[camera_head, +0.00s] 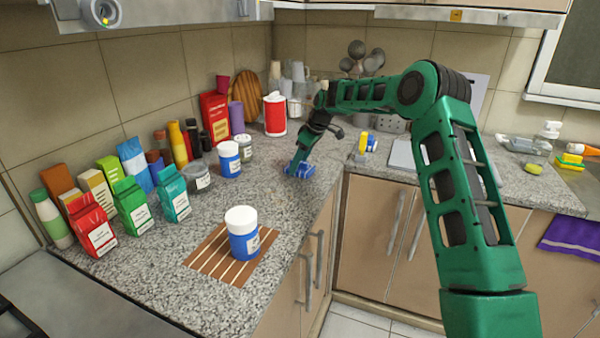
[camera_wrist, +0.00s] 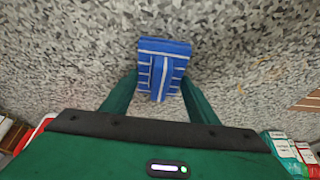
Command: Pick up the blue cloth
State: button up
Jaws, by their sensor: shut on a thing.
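The blue cloth (camera_head: 306,170) lies on the granite counter near its front edge, by the inner corner. It is folded, with pale stripes, as the wrist view shows (camera_wrist: 163,62). My gripper (camera_head: 297,170) reaches down to the cloth. In the wrist view my gripper (camera_wrist: 161,90) has one green finger on each side of the cloth, shut on its near part. The far part of the cloth sticks out beyond the fingertips. The cloth appears to be at counter level; I cannot tell whether it is lifted.
A blue jar with a white lid (camera_head: 242,236) stands on a slatted wooden trivet (camera_head: 205,258). Another such jar (camera_head: 229,160), cartons and bottles line the wall side. A red canister (camera_head: 274,115) stands behind my gripper. The counter around the cloth is clear.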

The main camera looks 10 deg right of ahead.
jog(key=shift+r, duration=0.45)
notch_tip(320, 180, up, 4)
jog(key=shift+f, duration=0.2)
jog(key=s+a+r, duration=0.5)
jog(key=a+r, duration=0.1)
jog(key=a, duration=0.4)
jog(key=shift+a+r, duration=0.3)
